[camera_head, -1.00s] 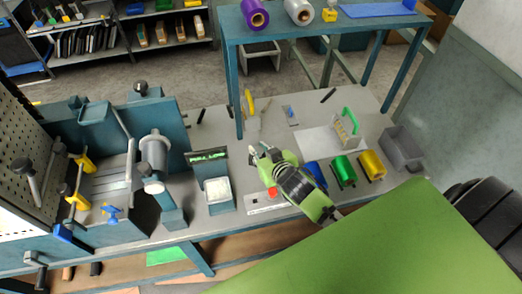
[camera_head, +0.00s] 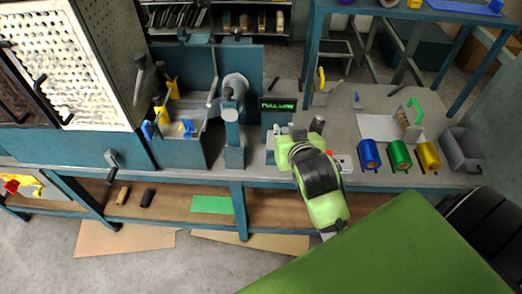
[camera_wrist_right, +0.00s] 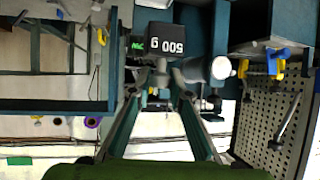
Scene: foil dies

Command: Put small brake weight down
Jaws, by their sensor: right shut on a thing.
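The small brake weight (camera_wrist_right: 166,42) is a black block marked "500 G", upside down in the right wrist view. It sits at the fingertips of my right gripper (camera_wrist_right: 161,82), which is shut on it. In the head view, my green right gripper (camera_head: 284,142) is over the bench, in front of the display reading "PULL LOW" (camera_head: 278,104). The gripper and wrist hide the display's base, and I cannot make out the weight there. In the wrist view the weight partly covers the green lettering. My left gripper is not in view.
A grey cylinder fixture (camera_head: 235,88) stands just left of the display. Blue (camera_head: 369,155), green (camera_head: 400,155) and yellow (camera_head: 429,155) rolls lie to the right, beside a grey bin (camera_head: 463,149). A dark upright knob (camera_head: 317,125) is close behind my wrist.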

